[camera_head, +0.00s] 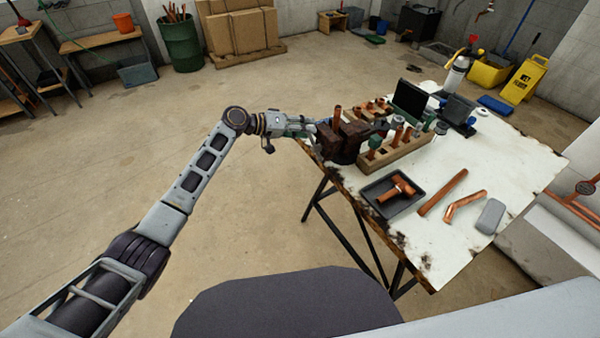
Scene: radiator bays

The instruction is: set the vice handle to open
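A dark reddish-brown vice (344,142) stands at the left edge of the worktable. An upright copper pipe piece (338,118) shows at its jaws. My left arm reaches in from the left, and my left gripper (308,129) is right beside the vice on its left side. The vice handle cannot be made out; the gripper may cover it. The gripper is too small to tell whether its fingers are open, shut or touching the vice. My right gripper is not in view.
The white-topped worktable (440,240) holds a wooden block with copper fittings (398,152), a dark tray (380,207) with a copper tee, loose copper pipes (442,192), a grey case (491,216) and a dark screen (410,102). The floor left of the table is clear.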

